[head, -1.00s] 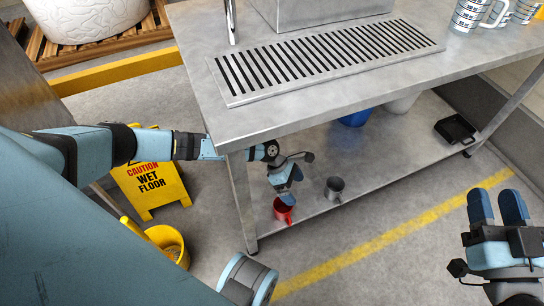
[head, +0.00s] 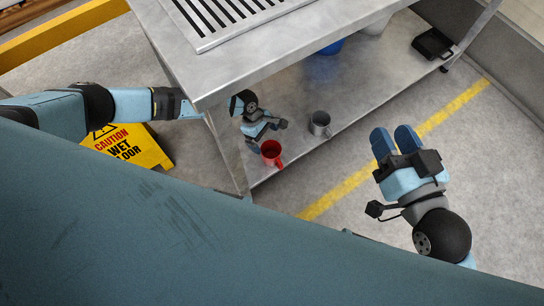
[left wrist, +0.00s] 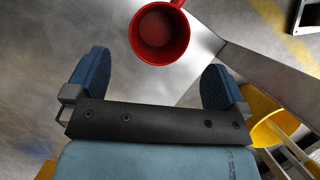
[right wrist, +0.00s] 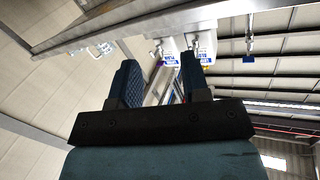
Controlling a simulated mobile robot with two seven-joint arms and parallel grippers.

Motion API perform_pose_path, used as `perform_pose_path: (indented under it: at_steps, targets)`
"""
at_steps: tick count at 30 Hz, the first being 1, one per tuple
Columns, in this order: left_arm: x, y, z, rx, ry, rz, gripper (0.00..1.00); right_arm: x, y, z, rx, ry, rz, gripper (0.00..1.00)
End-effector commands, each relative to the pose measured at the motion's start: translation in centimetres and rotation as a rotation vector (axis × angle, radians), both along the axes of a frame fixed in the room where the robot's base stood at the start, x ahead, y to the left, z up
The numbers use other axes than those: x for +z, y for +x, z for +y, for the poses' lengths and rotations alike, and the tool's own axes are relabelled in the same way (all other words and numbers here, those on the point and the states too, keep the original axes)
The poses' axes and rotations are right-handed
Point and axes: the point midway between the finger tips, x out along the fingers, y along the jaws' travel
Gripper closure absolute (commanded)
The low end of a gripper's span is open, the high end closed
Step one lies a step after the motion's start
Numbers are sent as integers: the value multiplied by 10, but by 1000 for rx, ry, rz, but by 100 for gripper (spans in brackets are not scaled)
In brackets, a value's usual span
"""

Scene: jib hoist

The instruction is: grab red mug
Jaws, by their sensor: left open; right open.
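The red mug (head: 271,153) stands upright on the metal lower shelf (head: 345,100) of the steel table, near its front-left leg. The left wrist view looks down into the mug (left wrist: 160,34), with its handle pointing to the top right. My left gripper (head: 255,143) is under the tabletop, close beside the mug. Its fingers (left wrist: 157,68) are open and empty, with the mug just beyond the tips and between them sideways. My right gripper (head: 394,140) is open and empty, out in front of the table to the right.
A grey mug (head: 320,124) stands right of the red one. A black tray (head: 433,44) and a blue container (head: 329,48) are further along the shelf. The tabletop (head: 215,70) overhangs my left arm. A yellow wet floor sign (head: 135,148) stands at the left.

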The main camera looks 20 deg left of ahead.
Motion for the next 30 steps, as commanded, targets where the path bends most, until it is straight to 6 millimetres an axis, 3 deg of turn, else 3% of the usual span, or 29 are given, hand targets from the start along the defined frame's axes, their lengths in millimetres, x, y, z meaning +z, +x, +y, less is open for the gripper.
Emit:
perform_pose_path:
  at_steps: [3,10,19,27,30]
  targets:
    - [-18,-2,-6,0,0,-1,0,-12,0,1,10,-16,25,57]
    - [-28,-4,-12,0,-1,-1,0,-16,1,0,17,-31,29,57]
    - [-65,-10,-33,2,0,1,0,-17,13,-7,10,-107,-99,57]
    - [-67,-10,-35,2,0,-1,0,-11,15,-9,9,-124,-126,57]
    - [-67,-10,-35,2,0,-1,21,-12,14,-9,9,-124,-123,57]
